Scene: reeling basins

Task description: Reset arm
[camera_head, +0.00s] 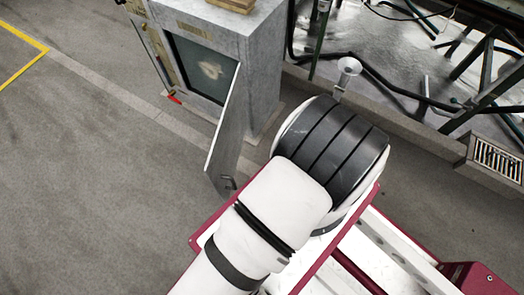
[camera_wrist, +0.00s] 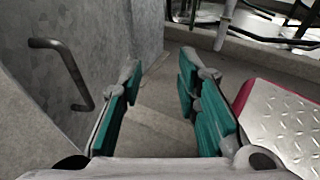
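My gripper (camera_wrist: 160,95) shows in the wrist view with its two teal-padded fingers spread apart. It is open, and only floor shows between the fingers. In the head view my white arm with black bands reaches up the middle of the picture, and the gripper cannot be made out there. A grey cabinet (camera_head: 262,62) stands at the top, with its door (camera_head: 226,125) swung open toward the arm. In the wrist view a grey panel with a dark bar handle (camera_wrist: 72,72) is left of my gripper, apart from the fingers.
Metal pipes and framework (camera_head: 430,70) stand over a wet basin area at the upper right, behind a low kerb. A floor grate (camera_head: 495,160) lies at the right. A wooden block (camera_head: 232,4) rests on the cabinet. The concrete floor (camera_head: 80,190) at the left is clear.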

